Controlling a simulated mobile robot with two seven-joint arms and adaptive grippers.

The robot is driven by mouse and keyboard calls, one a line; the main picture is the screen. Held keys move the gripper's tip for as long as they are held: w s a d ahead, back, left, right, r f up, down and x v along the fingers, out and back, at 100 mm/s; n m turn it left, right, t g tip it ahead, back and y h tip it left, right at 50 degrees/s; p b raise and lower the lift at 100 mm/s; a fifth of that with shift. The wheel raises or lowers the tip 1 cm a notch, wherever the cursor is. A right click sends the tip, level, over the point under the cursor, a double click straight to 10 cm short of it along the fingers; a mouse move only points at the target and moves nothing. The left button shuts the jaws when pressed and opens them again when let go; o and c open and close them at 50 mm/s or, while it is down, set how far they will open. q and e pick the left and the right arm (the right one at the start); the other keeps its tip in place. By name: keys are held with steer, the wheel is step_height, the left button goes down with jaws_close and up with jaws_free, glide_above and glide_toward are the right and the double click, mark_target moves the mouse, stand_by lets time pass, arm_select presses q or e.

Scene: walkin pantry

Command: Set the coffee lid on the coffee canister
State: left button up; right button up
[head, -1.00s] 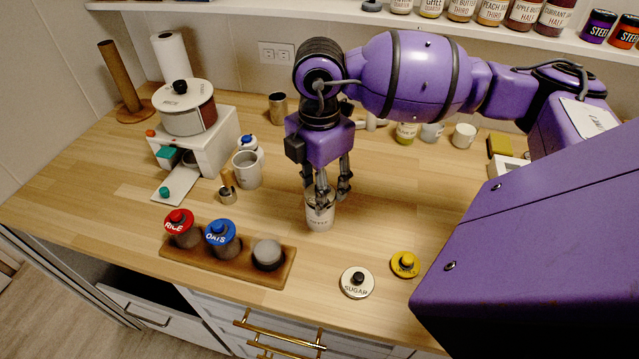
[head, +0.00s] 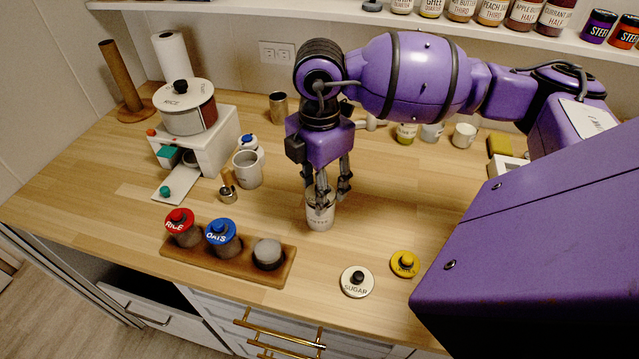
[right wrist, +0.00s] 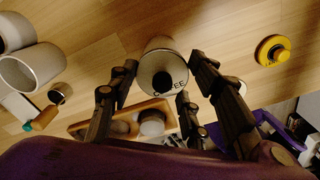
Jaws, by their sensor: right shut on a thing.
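The coffee canister (head: 320,218) is a small pale cylinder standing upright on the wooden counter, with dark lettering on its side. The coffee lid (right wrist: 152,72) is pale with a black knob and dark lettering; in the right wrist view it lies over the canister's top. The fingers partly hide the rim, so I cannot tell whether the lid sits flush. My left gripper is in neither view.
A sugar lid (head: 357,282) and a yellow lid (head: 405,264) lie at the counter's front edge. A wooden rack (head: 205,263) with several jars stands front left. A mug (head: 247,170) stands behind left.

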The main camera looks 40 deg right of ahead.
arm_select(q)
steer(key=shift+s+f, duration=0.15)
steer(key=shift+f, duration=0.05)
arm_select(e)
steer(key=shift+f, duration=0.4)
steer(key=o, duration=1.5)
steer(key=shift+o, duration=0.2)
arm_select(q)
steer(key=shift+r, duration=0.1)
arm_select(e)
steer(key=shift+r+p, duration=1.55)
steer(key=shift+r, duration=2)
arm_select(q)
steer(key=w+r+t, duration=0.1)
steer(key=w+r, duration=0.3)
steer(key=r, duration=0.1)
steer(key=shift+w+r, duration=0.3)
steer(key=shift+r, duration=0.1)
arm_select(e)
steer(key=shift+s+f, duration=0.1)
steer(key=shift+f, duration=0.05)
